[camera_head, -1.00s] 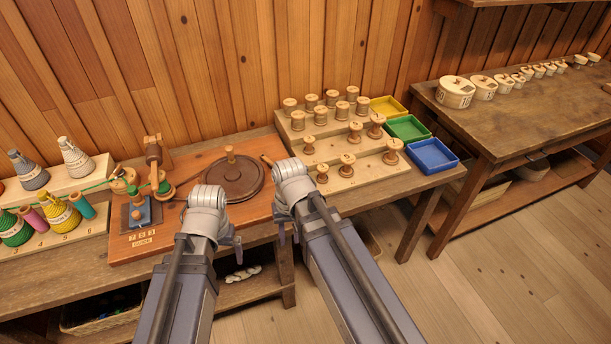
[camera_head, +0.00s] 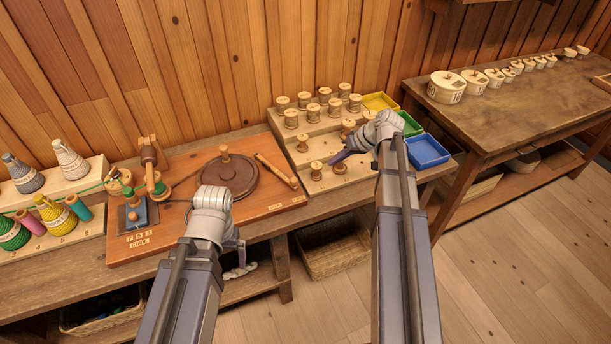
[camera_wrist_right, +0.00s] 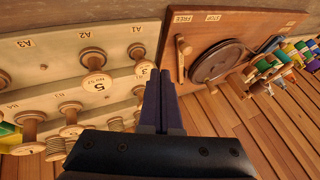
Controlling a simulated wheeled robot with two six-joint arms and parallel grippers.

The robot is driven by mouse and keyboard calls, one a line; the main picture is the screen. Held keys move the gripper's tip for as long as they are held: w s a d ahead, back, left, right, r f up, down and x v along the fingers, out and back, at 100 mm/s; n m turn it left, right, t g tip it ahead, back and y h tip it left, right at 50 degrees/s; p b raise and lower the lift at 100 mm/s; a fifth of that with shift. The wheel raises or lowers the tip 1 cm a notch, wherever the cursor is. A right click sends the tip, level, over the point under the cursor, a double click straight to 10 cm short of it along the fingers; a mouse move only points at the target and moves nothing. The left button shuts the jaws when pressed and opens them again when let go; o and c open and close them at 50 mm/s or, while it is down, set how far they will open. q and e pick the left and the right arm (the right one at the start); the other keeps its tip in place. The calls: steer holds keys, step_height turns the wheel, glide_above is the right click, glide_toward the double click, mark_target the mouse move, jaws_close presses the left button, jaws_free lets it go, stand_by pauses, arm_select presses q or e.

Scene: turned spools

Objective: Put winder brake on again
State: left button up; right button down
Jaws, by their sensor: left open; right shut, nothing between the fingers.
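The winder is a reddish board (camera_head: 160,245) with a dark round wheel (camera_head: 230,179) that has a wooden peg on top. A wooden brake lever (camera_head: 277,170) lies slanted on the board, right of the wheel. In the right wrist view the lever (camera_wrist_right: 181,58) is beside the wheel, near the FREE label (camera_wrist_right: 183,19); the STOP label (camera_wrist_right: 213,17) is further along. My right gripper (camera_head: 338,159) is shut and empty over the spool rack, apart from the lever. My left gripper (camera_head: 238,246) is open at the board's front edge, its fingers partly hidden.
The stepped spool rack (camera_head: 325,185) holds several wooden spools under and around my right gripper. Yellow, green and blue trays (camera_head: 428,151) stand to its right. Thread cones (camera_head: 70,160) and a threaded mechanism (camera_head: 150,165) are at the left. The board right of the wheel is clear around the lever.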

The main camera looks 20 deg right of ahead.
steer(key=b+x, duration=0.8)
steer(key=x, duration=0.2)
steer(key=shift+s+f, duration=0.1)
steer(key=shift+s, duration=0.05)
steer(key=a, duration=0.3)
steer(key=shift+a, duration=0.55)
steer(key=shift+a, duration=0.1)
